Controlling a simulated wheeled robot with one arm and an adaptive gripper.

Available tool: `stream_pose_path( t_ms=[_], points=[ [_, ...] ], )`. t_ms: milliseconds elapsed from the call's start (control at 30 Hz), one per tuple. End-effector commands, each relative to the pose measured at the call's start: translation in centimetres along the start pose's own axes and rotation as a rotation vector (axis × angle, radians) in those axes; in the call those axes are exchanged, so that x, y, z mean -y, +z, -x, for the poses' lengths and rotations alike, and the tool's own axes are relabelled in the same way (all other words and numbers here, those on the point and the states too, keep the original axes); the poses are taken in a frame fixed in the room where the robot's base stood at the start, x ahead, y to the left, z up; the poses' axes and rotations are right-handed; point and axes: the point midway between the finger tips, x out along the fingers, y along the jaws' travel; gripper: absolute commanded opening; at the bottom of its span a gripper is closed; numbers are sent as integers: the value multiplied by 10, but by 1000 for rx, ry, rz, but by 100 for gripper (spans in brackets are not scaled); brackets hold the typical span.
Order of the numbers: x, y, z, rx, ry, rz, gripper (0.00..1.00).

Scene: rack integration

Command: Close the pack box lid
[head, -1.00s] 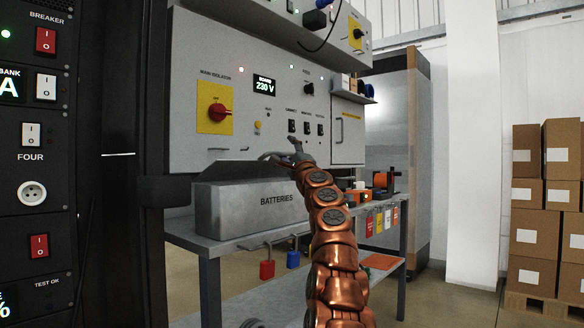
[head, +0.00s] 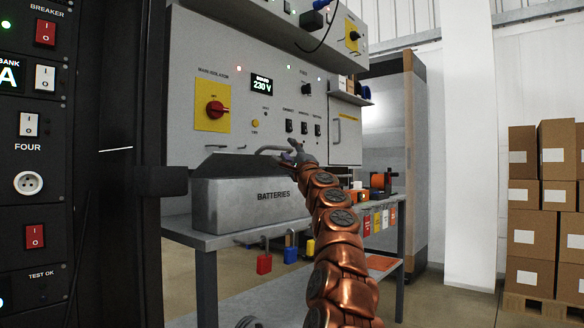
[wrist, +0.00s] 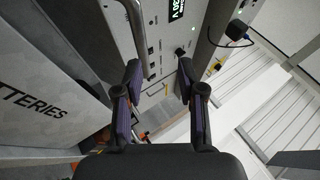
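The pack box is the grey metal box (head: 245,210) marked BATTERIES on the bench in the head view; its side (wrist: 32,108) shows at the left of the wrist view. Its lid (head: 222,164) stands raised and tilted above the box opening. A grey bar handle (head: 270,148) shows at the lid's right end. In the wrist view the handle (wrist: 138,38) lies just beyond the left fingertip. My gripper (wrist: 158,82) is open, with nothing between its fingers. In the head view my gripper (head: 293,152) is small, at the box's right end beside the handle; contact is unclear.
A grey control panel (head: 245,90) with a red-and-yellow isolator stands close behind the box. A black equipment rack (head: 35,160) fills the left. Padlocks (head: 264,263) hang below the bench's front edge. Cartons (head: 537,190) stand far right; the floor between looks clear.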

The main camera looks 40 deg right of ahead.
Motion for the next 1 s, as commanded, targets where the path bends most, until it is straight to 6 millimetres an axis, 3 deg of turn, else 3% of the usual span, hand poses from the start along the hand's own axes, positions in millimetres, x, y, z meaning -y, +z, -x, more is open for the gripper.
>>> stream_pose_path(
  t_ms=[267, 700, 1000],
  points=[
    [-15, 1, 11, 7, 10, -16, 39],
    [-18, 0, 36, 4, 7, -12, 39],
    [-23, 0, 40, 4, 10, -10, 39]
  ],
)
